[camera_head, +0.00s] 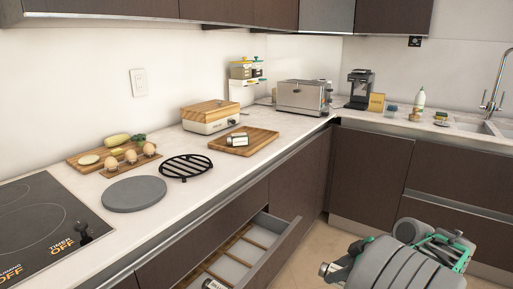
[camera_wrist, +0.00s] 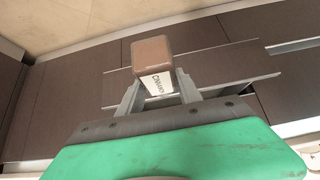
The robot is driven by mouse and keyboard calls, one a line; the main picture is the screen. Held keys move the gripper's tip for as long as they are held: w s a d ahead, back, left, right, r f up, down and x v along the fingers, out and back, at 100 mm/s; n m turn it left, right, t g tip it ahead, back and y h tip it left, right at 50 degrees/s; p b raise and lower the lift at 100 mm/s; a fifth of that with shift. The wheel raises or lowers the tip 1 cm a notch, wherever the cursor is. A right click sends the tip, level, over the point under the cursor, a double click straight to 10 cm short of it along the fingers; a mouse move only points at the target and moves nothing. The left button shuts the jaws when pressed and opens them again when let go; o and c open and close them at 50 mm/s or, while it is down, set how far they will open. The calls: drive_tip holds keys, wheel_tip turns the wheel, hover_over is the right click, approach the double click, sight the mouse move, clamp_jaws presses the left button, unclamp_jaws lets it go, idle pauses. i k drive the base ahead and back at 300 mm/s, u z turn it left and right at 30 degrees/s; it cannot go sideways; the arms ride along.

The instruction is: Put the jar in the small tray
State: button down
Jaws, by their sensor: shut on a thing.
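My gripper (camera_wrist: 158,92) is shut on a jar (camera_wrist: 152,52) with a brown end and a white label with dark lettering, seen in the wrist view. The jar is held up clear of any surface. In the head view my arm is at the lower right, and the fingers and held jar cannot be made out clearly. The small wooden tray (camera_head: 262,136) lies on the counter. Another small jar (camera_head: 237,139) with a white label lies on its side on it.
An open drawer (camera_head: 285,245) with wooden dividers juts out below the counter, with a white-labelled item (camera_head: 213,284) in it. Around the tray are a bread box (camera_head: 210,122), a black trivet (camera_head: 186,167), and a toaster (camera_head: 303,97). Dark cabinets (camera_head: 372,170) stand behind my arm.

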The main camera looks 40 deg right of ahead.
sight(252, 136)
drive_tip(key=z, duration=2.3)
drive_tip(key=i, duration=2.2)
drive_tip(key=u, duration=3.5)
